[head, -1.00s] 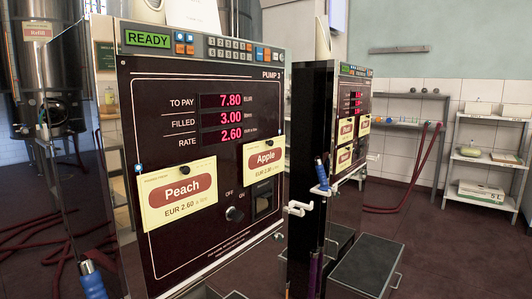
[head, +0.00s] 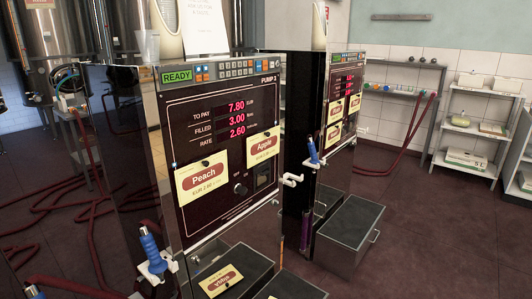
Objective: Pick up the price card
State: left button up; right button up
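Several yellow price cards with red labels are in view. A Peach card (head: 202,178) and an Apple card (head: 263,146) are on the dark front panel of the near pump (head: 222,88). Another yellow card (head: 222,281) lies low, on a dark box top (head: 250,262) at the pump's foot; its label is too small to read surely. More cards (head: 334,134) are on the second pump behind to the right. Neither of my grippers is in view.
A blue-handled nozzle (head: 150,245) sits in a white holder on the near pump's left side. Dark red hoses lie on the floor at left. A dark box (head: 348,228) stands before the second pump. Shelves (head: 478,130) are at right. Floor is clear at lower right.

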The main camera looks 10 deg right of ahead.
aim_at(263, 145)
jog(key=k+u, duration=0.1)
jog(key=u, duration=1.7)
jog(key=k+l+u, duration=0.25)
jog(key=l+u, duration=0.2)
jog(key=k+l+u, duration=0.3)
jog(key=l+u, duration=0.15)
jog(key=k+l+u, duration=0.45)
jog(key=i+j, duration=0.1)
